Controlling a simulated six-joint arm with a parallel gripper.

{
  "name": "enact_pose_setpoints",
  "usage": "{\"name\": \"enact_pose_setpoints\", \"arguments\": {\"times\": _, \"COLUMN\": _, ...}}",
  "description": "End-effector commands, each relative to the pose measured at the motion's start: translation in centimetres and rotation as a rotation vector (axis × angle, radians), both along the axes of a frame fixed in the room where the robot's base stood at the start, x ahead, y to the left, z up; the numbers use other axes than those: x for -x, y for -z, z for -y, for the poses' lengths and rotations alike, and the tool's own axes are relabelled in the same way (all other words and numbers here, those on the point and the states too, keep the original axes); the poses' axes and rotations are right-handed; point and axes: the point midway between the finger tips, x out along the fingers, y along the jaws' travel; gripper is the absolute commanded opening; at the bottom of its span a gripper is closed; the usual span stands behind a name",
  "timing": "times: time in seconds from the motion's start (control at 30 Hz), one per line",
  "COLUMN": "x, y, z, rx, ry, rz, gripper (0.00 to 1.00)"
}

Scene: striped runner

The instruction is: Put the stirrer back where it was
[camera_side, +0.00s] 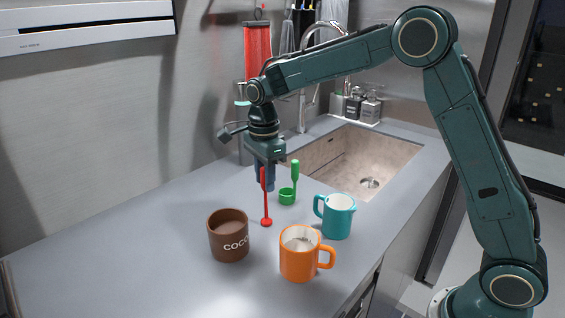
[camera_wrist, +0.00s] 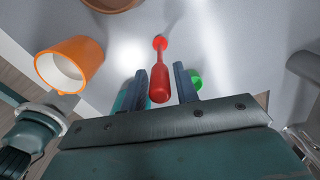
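The red stirrer (camera_side: 264,200) stands upright on the grey counter, its round red foot down, between the brown mug and the green scoop. In the wrist view the stirrer (camera_wrist: 160,80) points away from the camera between my two fingers. My gripper (camera_side: 266,185) points down over the stirrer's upper end; it also shows in the wrist view (camera_wrist: 159,82). Its fingers are apart, one on each side of the red handle, with a narrow gap visible on both sides. Whether the foot touches the counter is hard to tell.
The green scoop (camera_side: 288,194) is just right of my gripper. The sink (camera_side: 390,150) lies behind right. The left counter is clear.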

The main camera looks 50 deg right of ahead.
Motion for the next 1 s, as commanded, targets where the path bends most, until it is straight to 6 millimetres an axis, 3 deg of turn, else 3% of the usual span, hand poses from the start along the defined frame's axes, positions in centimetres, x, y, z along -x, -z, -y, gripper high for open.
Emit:
{"name": "enact_pose_setpoints", "arguments": {"times": 0.57, "x": -0.1, "y": -0.9, "z": 0.0, "rx": 0.000, "ry": 0.000, "rz": 0.002, "gripper": 0.41}}
{"name": "enact_pose_setpoints", "arguments": {"times": 0.77, "x": -0.1, "y": -3.2, "z": 0.0, "rx": 0.000, "ry": 0.000, "rz": 0.004, "gripper": 0.41}}
{"name": "enact_pose_setpoints", "arguments": {"times": 1.0, "x": -0.1, "y": -7.1, "z": 0.0, "rx": 0.000, "ry": 0.000, "rz": 0.005, "gripper": 0.41}}
